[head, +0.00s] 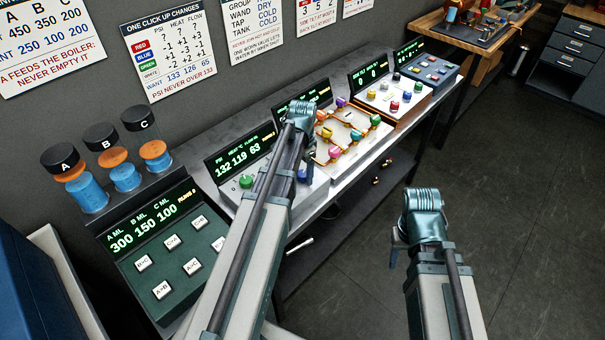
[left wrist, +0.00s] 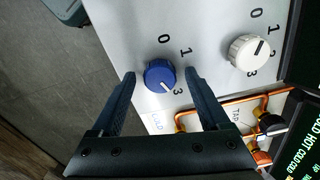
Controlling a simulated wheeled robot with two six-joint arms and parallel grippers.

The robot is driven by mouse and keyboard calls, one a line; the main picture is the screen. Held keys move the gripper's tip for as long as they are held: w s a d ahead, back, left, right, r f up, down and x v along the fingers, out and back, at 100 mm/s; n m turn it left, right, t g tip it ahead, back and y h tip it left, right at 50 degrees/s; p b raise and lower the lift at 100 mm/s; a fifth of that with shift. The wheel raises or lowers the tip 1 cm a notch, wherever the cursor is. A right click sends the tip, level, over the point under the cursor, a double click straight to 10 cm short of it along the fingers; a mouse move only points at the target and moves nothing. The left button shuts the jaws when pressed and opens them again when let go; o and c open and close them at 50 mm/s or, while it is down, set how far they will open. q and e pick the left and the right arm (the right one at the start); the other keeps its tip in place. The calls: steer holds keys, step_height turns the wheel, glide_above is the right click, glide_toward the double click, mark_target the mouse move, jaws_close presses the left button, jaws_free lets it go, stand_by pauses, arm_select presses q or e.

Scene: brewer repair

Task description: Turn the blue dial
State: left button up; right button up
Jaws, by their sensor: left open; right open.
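The blue dial (left wrist: 159,75) is a round ribbed knob on a pale panel in the left wrist view. Its white pointer line points toward the 3 on its printed scale; the 0 and 1 also show. My left gripper (left wrist: 160,74) is open, with one finger on each side of the dial. Whether the fingers touch it I cannot tell. In the head view my left gripper (head: 302,118) is over the panel, and my arm hides much of it. A display (head: 240,155) there reads 132 119 63. My right gripper (head: 396,246) is open and empty, in front of the bench.
A white dial (left wrist: 249,52) sits close to the blue one, and copper pipes (left wrist: 225,105) edge the neighbouring panel. A green dial (head: 246,181) is left of my arm. A wall sheet (head: 168,50) lists dial colours. The floor (head: 520,220) at right is clear.

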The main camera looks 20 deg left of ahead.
arm_select(q)
jaws_close()
steer(key=shift+n, duration=0.3)
steer(key=n, duration=0.4)
steer(key=shift+n, duration=2.1)
